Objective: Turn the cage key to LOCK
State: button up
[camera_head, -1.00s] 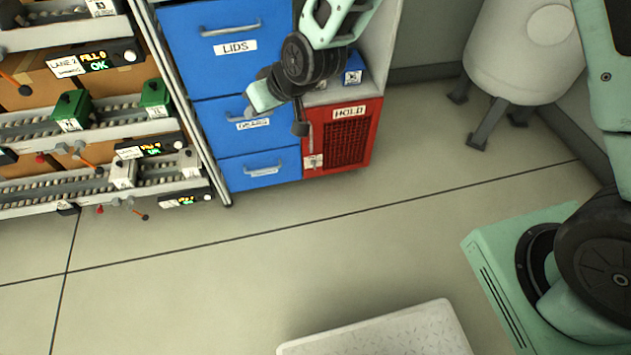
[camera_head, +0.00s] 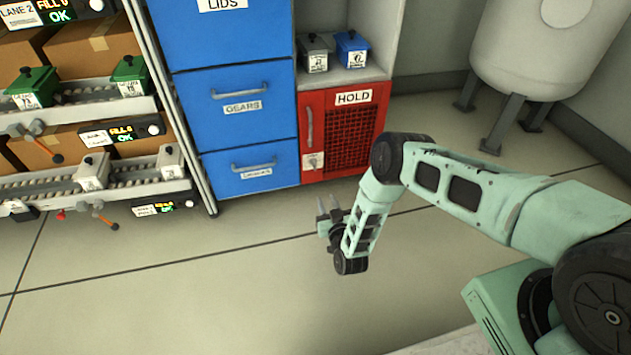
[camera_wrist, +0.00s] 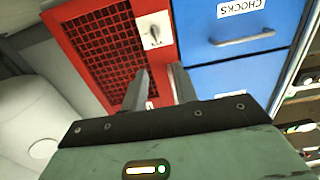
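The red cage (camera_head: 345,128) labelled HOLD stands low beside the blue drawers, its mesh door closed. Its key plate (camera_head: 313,161) is a small pale plate at the lower left of the door. In the wrist view the key plate (camera_wrist: 153,30) shows upside down with a dark key on it; its lettering is too small to read. My gripper (camera_head: 328,206) is in front of and below the cage, pointing towards it. In the wrist view my gripper (camera_wrist: 160,85) has its two fingers apart with nothing between them, clear of the key.
Blue drawers (camera_head: 237,105) stand left of the cage. Two small boxes (camera_head: 333,52) sit on the shelf above it. Roller lanes (camera_head: 80,110) with bins are at the far left, a pale tank (camera_head: 535,45) at the right. The floor before the cage is open.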

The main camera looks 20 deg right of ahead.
jog(key=f, duration=0.1)
jog(key=b, duration=0.8)
send_near(315, 167)
jog(key=w, duration=0.8)
jog(key=shift+f, duration=0.2)
jog(key=shift+w+r, duration=0.1)
jog(key=shift+w, duration=0.35)
grip_shut()
